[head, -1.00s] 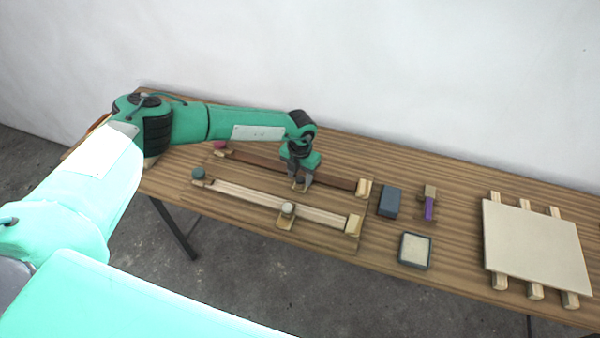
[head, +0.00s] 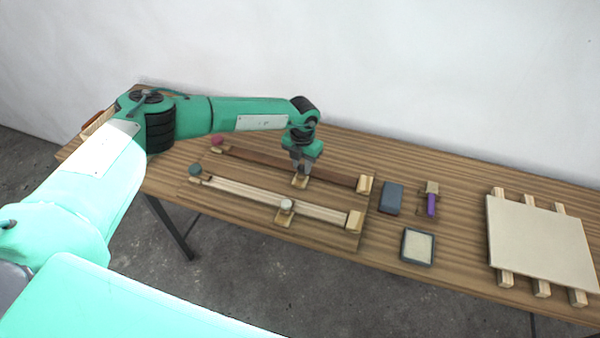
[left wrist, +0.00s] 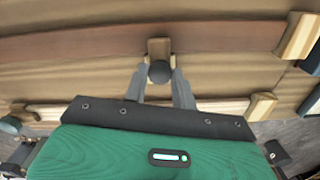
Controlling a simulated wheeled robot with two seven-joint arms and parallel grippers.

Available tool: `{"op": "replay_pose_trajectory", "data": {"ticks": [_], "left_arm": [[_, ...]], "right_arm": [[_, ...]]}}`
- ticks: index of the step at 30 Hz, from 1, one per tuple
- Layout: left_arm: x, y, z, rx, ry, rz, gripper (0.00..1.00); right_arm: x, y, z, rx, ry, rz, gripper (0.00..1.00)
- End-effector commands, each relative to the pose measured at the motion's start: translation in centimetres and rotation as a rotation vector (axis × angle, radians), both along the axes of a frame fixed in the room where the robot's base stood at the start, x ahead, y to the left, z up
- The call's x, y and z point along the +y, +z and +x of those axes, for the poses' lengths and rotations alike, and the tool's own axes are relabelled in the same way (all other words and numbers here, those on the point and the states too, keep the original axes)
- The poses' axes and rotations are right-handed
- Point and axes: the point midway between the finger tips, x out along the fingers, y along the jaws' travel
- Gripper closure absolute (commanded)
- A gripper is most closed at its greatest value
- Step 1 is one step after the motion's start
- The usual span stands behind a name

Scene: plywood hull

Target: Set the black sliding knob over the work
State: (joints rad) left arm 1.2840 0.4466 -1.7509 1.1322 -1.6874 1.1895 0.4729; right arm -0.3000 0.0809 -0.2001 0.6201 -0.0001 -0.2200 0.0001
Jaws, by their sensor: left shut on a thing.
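My left gripper (head: 301,172) is over the rear, dark brown rail (head: 262,160), with its fingers shut on the black knob. A front, pale rail (head: 250,194) runs parallel and carries a light grey knob (head: 286,205). I cannot tell which thing is the work. My right gripper is not in view.
The rails have pale end blocks (head: 364,184) at the right, and magenta (head: 217,140) and teal (head: 195,169) knobs at the left. Farther right are a blue-grey block (head: 391,198), a purple-handled tool (head: 431,204), a framed pad (head: 417,246) and a pale board (head: 540,242) on battens.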

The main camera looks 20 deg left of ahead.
Motion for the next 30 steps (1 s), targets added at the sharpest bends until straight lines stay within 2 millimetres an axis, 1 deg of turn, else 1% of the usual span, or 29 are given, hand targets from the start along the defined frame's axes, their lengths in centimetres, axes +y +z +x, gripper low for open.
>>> {"op": "replay_pose_trajectory", "data": {"ticks": [1, 10, 11, 12, 14, 21, 24, 26, 28, 30], "left_arm": [[0.0, -0.3, 0.3, -0.002, 0.001, -0.001, 1.00], [0.0, 0.1, 0.4, -0.001, 0.000, -0.001, 1.00], [0.0, 0.1, 0.4, -0.001, 0.000, -0.001, 0.70], [0.0, 0.1, 0.4, -0.001, 0.000, -0.001, 0.62], [0.0, 0.1, 0.4, -0.001, 0.000, -0.001, 0.52], [0.0, 0.0, 0.4, 0.000, 0.000, -0.001, 0.52], [0.0, 0.3, 0.4, -0.001, 0.000, -0.001, 0.52], [0.0, 0.8, 0.5, -0.001, 0.000, -0.002, 0.52], [-0.1, 1.7, 0.5, -0.003, 0.000, -0.004, 0.52], [0.0, 3.1, 0.5, -0.004, 0.000, -0.003, 0.52]], "right_arm": [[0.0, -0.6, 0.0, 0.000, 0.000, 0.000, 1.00], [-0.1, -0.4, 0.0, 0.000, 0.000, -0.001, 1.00], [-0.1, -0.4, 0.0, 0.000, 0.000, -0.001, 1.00], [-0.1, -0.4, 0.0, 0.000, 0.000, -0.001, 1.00], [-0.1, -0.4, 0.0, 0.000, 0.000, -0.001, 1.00], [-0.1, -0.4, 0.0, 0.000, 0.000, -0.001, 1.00], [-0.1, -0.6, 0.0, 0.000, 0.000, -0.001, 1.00], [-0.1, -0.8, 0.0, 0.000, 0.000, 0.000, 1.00], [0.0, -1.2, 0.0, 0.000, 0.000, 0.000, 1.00], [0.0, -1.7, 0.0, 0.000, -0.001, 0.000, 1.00]]}}
